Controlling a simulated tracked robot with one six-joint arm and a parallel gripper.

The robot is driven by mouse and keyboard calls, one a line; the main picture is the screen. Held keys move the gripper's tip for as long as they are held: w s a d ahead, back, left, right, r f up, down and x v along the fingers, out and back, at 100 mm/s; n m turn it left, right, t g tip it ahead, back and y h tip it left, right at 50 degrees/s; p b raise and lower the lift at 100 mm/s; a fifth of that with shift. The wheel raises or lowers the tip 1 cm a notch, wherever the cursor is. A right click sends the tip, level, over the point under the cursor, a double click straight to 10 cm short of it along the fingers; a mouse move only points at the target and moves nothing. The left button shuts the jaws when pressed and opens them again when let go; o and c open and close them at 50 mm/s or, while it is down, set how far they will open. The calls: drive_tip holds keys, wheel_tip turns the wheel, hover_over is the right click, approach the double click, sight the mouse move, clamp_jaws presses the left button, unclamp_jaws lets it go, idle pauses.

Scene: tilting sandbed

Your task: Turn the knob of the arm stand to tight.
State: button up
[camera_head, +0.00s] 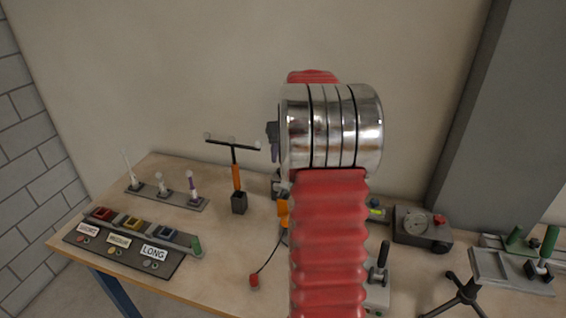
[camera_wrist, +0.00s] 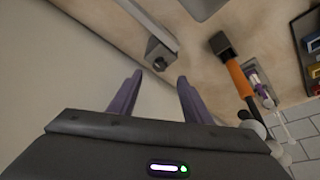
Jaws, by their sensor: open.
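In the wrist view, a grey block (camera_wrist: 158,49) with a small dark round knob (camera_wrist: 160,63) on its near face sits at the end of a pale grey bar. It appears to be part of the arm stand. My gripper (camera_wrist: 160,76) is open, with its two purple fingers apart and nothing between them. The knob lies just beyond the fingertips in the picture, between their lines. I cannot tell the remaining distance or the knob's setting. My arm hides much of the stand there.
An orange-handled T-shaped tool (camera_head: 236,176) stands in a dark holder left of my arm. A rack with white and purple pieces (camera_head: 165,195) and a labelled tray (camera_head: 125,256) are farther left. A grey box with a dial (camera_head: 421,228) stands right. The wall is close behind.

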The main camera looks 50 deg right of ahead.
drive_tip(key=shift+v, duration=2.75)
drive_tip(key=shift+a+r, duration=0.1)
